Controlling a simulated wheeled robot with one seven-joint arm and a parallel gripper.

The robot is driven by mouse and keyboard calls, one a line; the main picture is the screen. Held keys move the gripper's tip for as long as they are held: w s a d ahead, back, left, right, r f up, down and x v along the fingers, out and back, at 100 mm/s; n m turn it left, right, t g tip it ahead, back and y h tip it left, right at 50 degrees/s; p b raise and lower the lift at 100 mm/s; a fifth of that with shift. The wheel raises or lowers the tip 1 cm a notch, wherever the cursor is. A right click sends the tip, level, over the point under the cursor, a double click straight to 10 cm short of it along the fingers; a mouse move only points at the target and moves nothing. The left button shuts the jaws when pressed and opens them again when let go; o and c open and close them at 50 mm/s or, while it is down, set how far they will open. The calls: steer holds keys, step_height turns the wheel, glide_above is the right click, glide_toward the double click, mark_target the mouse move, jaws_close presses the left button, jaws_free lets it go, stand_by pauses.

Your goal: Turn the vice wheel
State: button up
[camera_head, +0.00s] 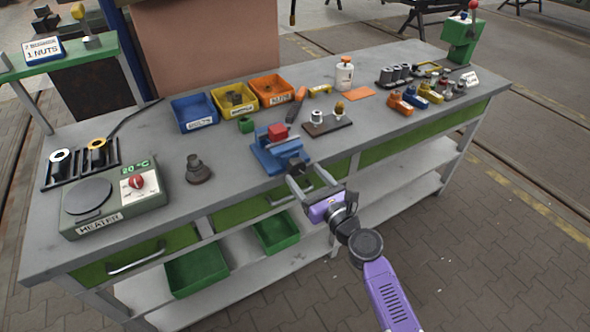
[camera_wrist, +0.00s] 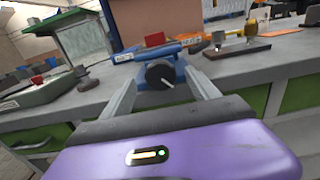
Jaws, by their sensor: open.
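A blue vice (camera_head: 270,157) is on the workbench near its front edge, with a red block (camera_head: 278,131) at its top. In the wrist view the vice (camera_wrist: 143,55) is straight ahead, and its dark round wheel (camera_wrist: 160,74) with a light mark faces me. My gripper (camera_head: 309,180) is at the bench's front edge, just in front of the vice. In the wrist view my gripper (camera_wrist: 160,88) is open, with one finger on each side of the wheel. I cannot tell whether the fingers touch it. In the head view the wheel is mostly hidden by my gripper.
Blue (camera_head: 194,112), yellow (camera_head: 234,97) and orange (camera_head: 271,90) bins stand behind the vice. A heater (camera_head: 115,200) is at the left, and a dark stepped part (camera_head: 198,170) is between it and the vice. A small stand (camera_head: 326,125) is right of the vice. Drawers lie below the bench top.

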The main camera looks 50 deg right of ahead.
mark_target(297, 170)
steer(key=shift+x, duration=2.6)
steer(key=c, duration=1.4)
steer(key=n, duration=0.3)
steer(key=n+b, duration=0.1)
steer(key=n, duration=0.1)
steer(key=shift+a+f+n+b, duration=0.1)
steer(key=shift+a+n+b, duration=0.05)
steer(key=shift+n+b, duration=0.2)
steer(key=n+b, duration=0.1)
steer(key=n, duration=0.4)
steer(key=shift+a, duration=0.1)
steer(key=shift+n+b, duration=0.25)
steer(key=shift+b, duration=0.05)
